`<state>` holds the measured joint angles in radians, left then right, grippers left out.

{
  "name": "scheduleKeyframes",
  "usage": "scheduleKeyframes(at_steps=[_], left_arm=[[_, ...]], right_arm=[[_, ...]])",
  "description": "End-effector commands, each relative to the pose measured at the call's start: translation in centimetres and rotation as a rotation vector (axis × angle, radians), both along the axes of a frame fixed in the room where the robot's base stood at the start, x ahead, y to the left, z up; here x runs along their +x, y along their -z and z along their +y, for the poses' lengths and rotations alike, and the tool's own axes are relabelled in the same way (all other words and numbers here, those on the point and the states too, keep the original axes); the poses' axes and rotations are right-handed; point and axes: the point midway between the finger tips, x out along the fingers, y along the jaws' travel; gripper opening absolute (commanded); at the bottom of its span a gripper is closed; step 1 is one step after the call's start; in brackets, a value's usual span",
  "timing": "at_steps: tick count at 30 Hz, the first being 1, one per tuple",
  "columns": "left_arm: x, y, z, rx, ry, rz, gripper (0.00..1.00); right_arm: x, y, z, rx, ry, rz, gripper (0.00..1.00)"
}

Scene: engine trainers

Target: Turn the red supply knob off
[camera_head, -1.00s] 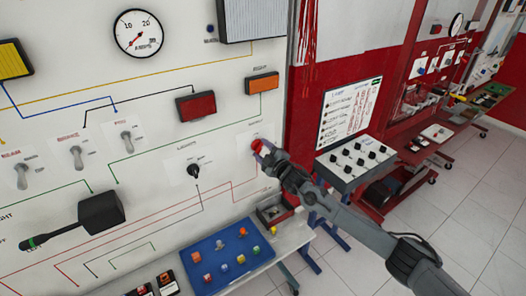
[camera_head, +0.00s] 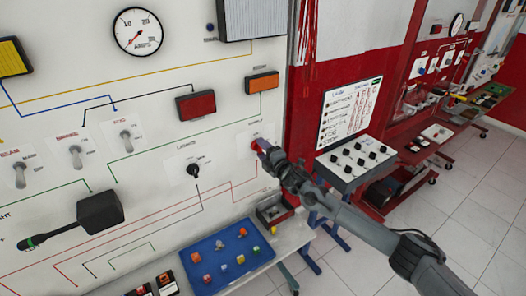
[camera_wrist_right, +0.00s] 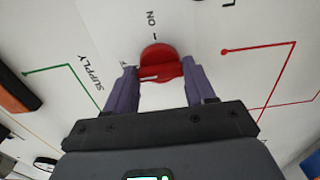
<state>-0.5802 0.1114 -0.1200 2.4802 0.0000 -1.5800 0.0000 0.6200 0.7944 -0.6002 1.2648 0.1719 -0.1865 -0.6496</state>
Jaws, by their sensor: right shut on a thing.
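The red supply knob (camera_wrist_right: 160,62) is on the white panel, between my right gripper's two purple-grey fingers in the right wrist view. Its raised grip bar lies roughly level across that picture, and an "ON" mark is beside it. My right gripper (camera_wrist_right: 161,80) is shut on the knob. In the head view my right gripper (camera_head: 260,147) reaches the panel's right side from the lower right and hides most of the knob. My left gripper is not in view.
A black lights knob (camera_head: 194,170) and several toggle switches (camera_head: 76,157) are to the left on the panel. A black lever (camera_head: 98,213) juts out at lower left. Below, a blue tray (camera_head: 205,247) with small coloured parts sits on a bench.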

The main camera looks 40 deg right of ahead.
Motion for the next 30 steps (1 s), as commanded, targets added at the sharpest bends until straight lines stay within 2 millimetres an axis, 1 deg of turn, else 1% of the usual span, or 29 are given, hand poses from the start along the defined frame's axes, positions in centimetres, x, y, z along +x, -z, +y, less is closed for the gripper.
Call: scheduleKeyframes(at_steps=[13,14,18,26,30], left_arm=[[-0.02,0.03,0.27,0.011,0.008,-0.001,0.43],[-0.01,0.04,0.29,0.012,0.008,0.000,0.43],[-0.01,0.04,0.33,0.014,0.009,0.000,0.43],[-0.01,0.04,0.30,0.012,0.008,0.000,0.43],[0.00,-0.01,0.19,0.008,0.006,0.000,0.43]], right_arm=[[0.00,-0.02,-0.03,-0.011,0.000,0.001,0.24],[0.00,-0.02,-0.03,-0.011,0.000,0.001,0.59],[0.00,-0.02,-0.02,-0.010,0.000,0.001,0.80],[-0.02,-0.01,-0.01,-0.009,0.000,0.001,0.80],[-0.43,0.03,0.02,-0.009,0.000,0.001,0.80]])
